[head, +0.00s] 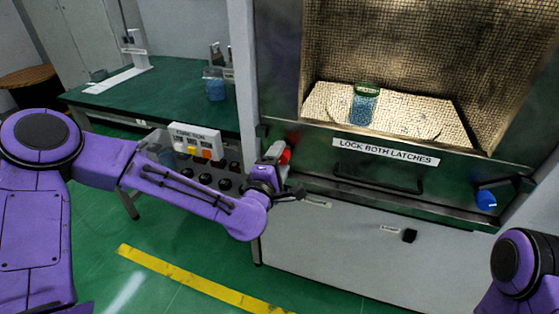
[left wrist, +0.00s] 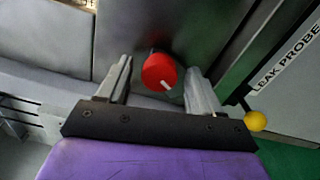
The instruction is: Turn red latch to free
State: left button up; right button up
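The red latch (head: 284,155) is a round knob at the left end of the microwave's lower front frame. In the left wrist view the red latch (left wrist: 159,72) shows a white mark on its face, pointing down to the right. My left gripper (head: 290,172) is at the latch in the head view. In the left wrist view my left gripper (left wrist: 160,85) is open, with one finger on each side of the knob. Gaps show between the fingers and the knob; contact cannot be seen. My right gripper is out of view; only part of my right arm shows at the lower right.
A blue latch (head: 486,199) is at the right of the microwave front, beside the door handle (head: 378,181). A jar (head: 364,103) of blue beads stands inside. A control panel (head: 196,146) is left of the microwave. A yellow ball (left wrist: 255,121) sits near the "LEAK PROBE" label.

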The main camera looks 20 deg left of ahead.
pick_arm(q)
jog(key=s+p, duration=0.5)
jog(key=s, duration=0.5)
jog(key=shift+s+a, duration=0.2)
jog(key=shift+s, duration=0.1)
